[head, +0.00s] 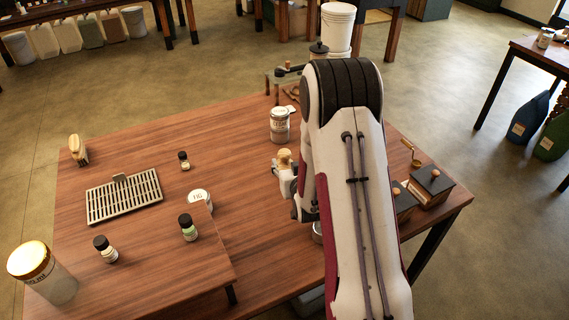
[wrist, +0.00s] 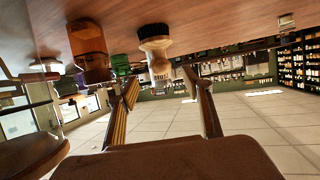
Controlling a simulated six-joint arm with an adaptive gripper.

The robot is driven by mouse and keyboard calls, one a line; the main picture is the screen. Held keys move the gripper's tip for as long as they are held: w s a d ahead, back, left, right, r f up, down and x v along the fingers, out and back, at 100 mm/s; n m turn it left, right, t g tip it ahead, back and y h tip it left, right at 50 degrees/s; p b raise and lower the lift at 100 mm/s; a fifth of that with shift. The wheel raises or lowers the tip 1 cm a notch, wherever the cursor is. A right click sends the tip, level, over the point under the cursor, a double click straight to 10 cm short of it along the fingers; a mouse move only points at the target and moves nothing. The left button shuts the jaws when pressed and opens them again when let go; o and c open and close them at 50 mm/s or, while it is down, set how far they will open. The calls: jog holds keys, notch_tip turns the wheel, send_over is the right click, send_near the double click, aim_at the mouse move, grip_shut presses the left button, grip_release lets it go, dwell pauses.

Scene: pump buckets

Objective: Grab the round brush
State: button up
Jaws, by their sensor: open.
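The round brush (wrist: 155,42) hangs down from the table at the top of the wrist view, which shows the scene upside down. It has a dark bristle band against the table and a pale wooden body with lettering. My gripper (wrist: 165,88) is open, with a finger to either side of the brush's line and nothing held. Whether the fingers reach around the brush is hard to tell. In the head view, a pale wooden knob, likely the brush (head: 284,157), shows just beyond my gripper (head: 287,180). My arm hides much of the gripper there.
A labelled metal tin (head: 279,126) stands behind the brush. Dark boxes with orange knobs (head: 430,184) sit right of my arm. A slotted grate (head: 124,197), small dark-capped bottles (head: 188,228) and a gold-lidded jar (head: 42,275) stand left. The wrist view shows an amber jar (wrist: 87,45).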

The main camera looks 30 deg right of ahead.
aim_at(286, 156)
jog(key=shift+x, duration=1.25)
jog(key=shift+w, duration=0.1)
jog(key=shift+x, duration=2.55)
jog(key=shift+r, duration=0.15)
jog(key=c, duration=1.2)
